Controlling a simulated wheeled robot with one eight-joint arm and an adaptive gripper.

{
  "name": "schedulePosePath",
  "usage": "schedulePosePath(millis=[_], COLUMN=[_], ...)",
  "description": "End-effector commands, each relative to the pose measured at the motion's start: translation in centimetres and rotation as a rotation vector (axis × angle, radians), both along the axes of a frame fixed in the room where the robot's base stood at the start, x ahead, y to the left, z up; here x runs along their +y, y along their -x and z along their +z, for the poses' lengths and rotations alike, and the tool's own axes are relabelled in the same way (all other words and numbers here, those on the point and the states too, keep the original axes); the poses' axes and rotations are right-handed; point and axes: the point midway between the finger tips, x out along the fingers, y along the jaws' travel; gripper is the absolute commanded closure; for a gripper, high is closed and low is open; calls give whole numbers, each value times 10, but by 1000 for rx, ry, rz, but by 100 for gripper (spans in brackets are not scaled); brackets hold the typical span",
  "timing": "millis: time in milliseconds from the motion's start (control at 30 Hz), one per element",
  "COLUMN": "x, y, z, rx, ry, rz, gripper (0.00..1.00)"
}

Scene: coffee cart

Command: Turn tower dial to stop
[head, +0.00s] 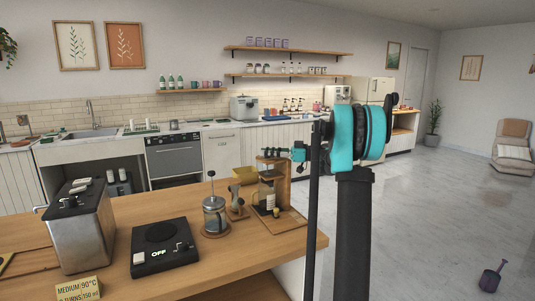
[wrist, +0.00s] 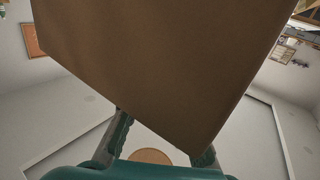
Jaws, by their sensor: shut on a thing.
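The tower (head: 283,187) is a wooden stand with glass parts on the right end of the wooden counter. A large brown board (wrist: 165,60), apparently part of the tower, fills the upper wrist view close up. The dial's markings and angle are hidden.
On the counter (head: 215,258) stand a French press (head: 214,215), a black device reading "OFF" (head: 160,257), a steel machine (head: 80,230) and a card with "MEDIUM 90°C" (head: 78,289). The floor at right is mostly clear.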

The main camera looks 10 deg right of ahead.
Motion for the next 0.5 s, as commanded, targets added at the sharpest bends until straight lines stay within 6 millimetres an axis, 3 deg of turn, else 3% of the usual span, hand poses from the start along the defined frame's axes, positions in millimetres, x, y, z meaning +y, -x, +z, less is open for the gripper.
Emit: schedulePosePath(millis=[367, 400, 500], x=[0, 0, 0], y=[0, 0, 0], z=[0, 0, 0], rx=[0, 0, 0], ry=[0, 0, 0], rz=[4, 4, 4], gripper=[100, 79, 66])
